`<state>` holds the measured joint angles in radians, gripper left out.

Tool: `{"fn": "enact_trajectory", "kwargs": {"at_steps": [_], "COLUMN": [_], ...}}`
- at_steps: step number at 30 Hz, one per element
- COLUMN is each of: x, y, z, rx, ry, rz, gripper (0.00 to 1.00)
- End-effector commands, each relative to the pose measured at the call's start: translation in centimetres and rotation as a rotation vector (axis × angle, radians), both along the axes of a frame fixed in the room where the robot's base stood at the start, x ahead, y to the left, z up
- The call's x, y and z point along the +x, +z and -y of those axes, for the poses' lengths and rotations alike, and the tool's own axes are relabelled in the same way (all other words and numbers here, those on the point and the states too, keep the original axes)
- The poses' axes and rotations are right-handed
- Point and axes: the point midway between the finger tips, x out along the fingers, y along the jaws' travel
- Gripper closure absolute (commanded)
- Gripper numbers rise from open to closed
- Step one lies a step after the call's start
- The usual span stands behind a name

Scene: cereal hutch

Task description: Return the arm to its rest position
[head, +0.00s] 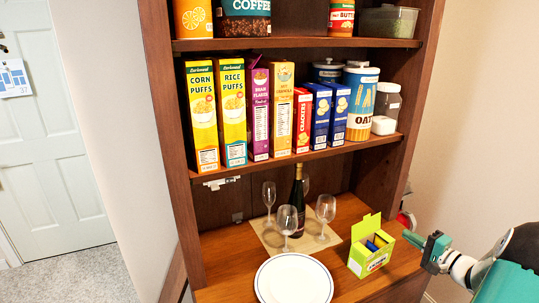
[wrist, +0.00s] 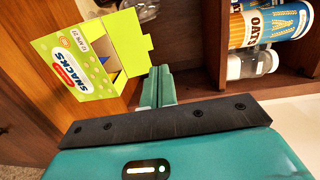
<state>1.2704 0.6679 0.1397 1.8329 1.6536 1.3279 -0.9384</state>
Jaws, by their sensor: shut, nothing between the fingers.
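My gripper (head: 436,250) is at the lower right of the head view, at the right side of the hutch. It is just right of an open green snacks box (head: 371,249) and holds nothing. In the wrist view its teal fingers (wrist: 158,88) are together. The green box (wrist: 85,68) shows beyond them to the left, with its flaps up and something blue inside. Part of my arm runs out of the head view at the lower right.
The hutch shelf (head: 300,157) above holds a row of cereal boxes, an oats canister (head: 362,103) and jars. Below stand wine glasses (head: 287,220), a dark bottle (head: 298,200) and a white plate (head: 293,280). The wall right of the hutch (head: 480,120) is bare.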

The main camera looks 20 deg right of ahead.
Motion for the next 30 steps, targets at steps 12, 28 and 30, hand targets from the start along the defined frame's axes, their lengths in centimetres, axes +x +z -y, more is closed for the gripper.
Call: {"fn": "enact_trajectory", "kwargs": {"at_steps": [12, 28, 30], "x": [4.1, -3.7, -5.5], "y": [4.6, 9.3, 9.7], "z": [-15.1, -39.3, -40.9], "rx": [-0.126, -0.693, -0.791], "ry": [0.352, 0.797, 0.814], "rz": [-0.228, -0.674, -0.704], "gripper": [1.0, 1.0, 1.0]}}
